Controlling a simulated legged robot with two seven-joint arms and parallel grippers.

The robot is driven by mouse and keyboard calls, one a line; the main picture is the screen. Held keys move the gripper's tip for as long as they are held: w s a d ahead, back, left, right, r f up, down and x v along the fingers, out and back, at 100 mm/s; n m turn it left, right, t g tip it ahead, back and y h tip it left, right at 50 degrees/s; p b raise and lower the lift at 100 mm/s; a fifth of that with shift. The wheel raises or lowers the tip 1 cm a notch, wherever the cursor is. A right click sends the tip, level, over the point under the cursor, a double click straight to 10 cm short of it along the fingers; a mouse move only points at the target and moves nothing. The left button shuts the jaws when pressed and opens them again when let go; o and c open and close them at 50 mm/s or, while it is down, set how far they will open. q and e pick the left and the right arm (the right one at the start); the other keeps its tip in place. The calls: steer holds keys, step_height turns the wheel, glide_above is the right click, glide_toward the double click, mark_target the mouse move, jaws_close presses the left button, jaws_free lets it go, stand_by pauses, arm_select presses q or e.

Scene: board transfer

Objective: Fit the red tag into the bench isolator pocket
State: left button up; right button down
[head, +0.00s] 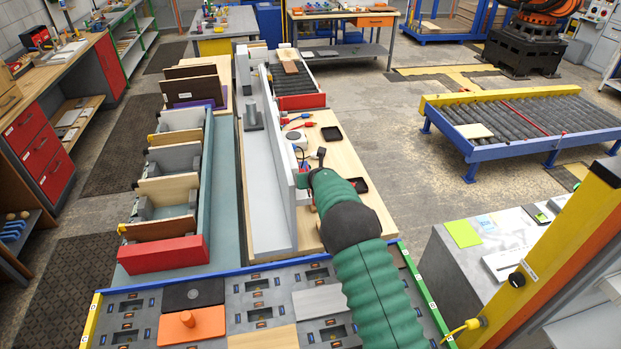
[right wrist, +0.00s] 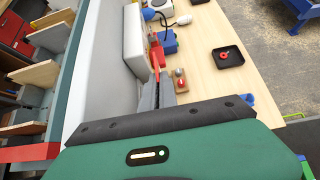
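My right gripper (right wrist: 162,92) shows in the right wrist view as dark grey fingers close together, low over the wooden bench top. A narrow red piece (right wrist: 156,54), perhaps the red tag, stands just beyond the fingertips beside a blue fitting (right wrist: 168,42). I cannot tell whether the fingers hold it, or whether that fitting is the isolator with the pocket. In the head view my green-sleeved right arm reaches forward over the bench and its wrist hides most of this spot. My left gripper is not in view.
A tall light-grey wall (head: 270,150) runs close along the gripper's left. A black tray (right wrist: 228,57) holding a small red ring lies to its right; another black tray (head: 331,133) shows in the head view. A small wooden block (right wrist: 180,80) stands beside the fingers.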

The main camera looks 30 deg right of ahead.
steer(key=shift+w+a+f, duration=0.15)
steer(key=shift+w+f, duration=0.1)
steer(key=shift+s+d+r, duration=0.1)
steer(key=shift+s+d, duration=0.05)
steer(key=shift+d, duration=0.1)
steer(key=shift+s, duration=0.1)
steer(key=shift+a, duration=0.15)
stand_by(0.3)
steer(key=shift+d, duration=0.2)
steer(key=shift+a, duration=0.2)
stand_by(0.5)
steer(key=shift+f+b, duration=1.95)
steer(key=shift+b, duration=0.05)
